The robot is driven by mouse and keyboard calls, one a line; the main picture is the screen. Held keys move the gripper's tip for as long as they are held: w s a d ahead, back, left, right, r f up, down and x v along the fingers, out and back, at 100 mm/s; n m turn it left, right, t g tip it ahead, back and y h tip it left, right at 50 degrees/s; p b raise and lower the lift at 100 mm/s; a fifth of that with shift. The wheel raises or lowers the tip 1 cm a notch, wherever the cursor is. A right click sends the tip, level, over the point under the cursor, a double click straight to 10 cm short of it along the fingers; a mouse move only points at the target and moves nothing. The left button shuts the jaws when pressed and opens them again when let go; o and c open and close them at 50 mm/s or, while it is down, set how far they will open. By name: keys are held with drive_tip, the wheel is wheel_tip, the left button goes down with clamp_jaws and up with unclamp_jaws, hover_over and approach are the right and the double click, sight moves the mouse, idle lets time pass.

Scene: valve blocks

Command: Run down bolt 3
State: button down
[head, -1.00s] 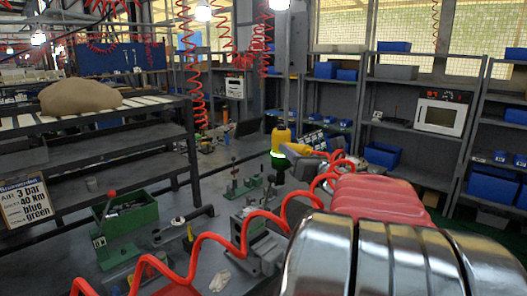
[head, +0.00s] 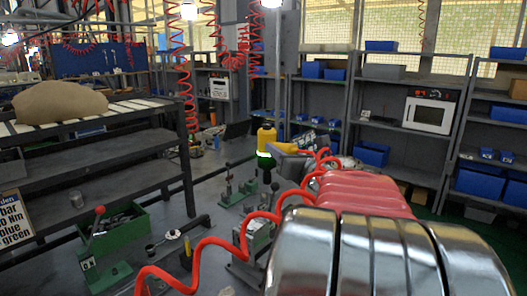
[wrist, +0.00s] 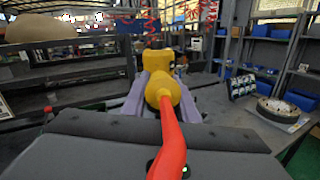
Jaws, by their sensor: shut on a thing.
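My gripper (head: 277,148) is shut on a yellow power tool (head: 266,136), held upright above the grey floor or bench area. The tool has a lit green ring near its lower end and a dark socket end below it. A red coiled hose (head: 237,243) runs along my arm. In the wrist view the tool (wrist: 163,90) sits between my two grey-purple fingers, with its red hose coming towards the camera. I cannot make out bolt 3 or any bolt clearly. The socket's tip appears free, but its depth against things behind is hard to tell.
A green box (head: 125,222) and a green lever press (head: 98,262) stand at lower left. Small green fixtures (head: 240,190) stand below the tool. A dark rack (head: 100,150) fills the left. In the wrist view, a round metal part (wrist: 279,110) lies at right.

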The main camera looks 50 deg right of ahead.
sight(271, 167)
drive_tip(key=shift+w+a+r, duration=0.15)
drive_tip(key=shift+a+r, duration=0.05)
drive_tip(key=shift+r, duration=0.05)
drive_tip(key=shift+f, duration=2.1)
drive_tip(key=shift+f, duration=1.5)
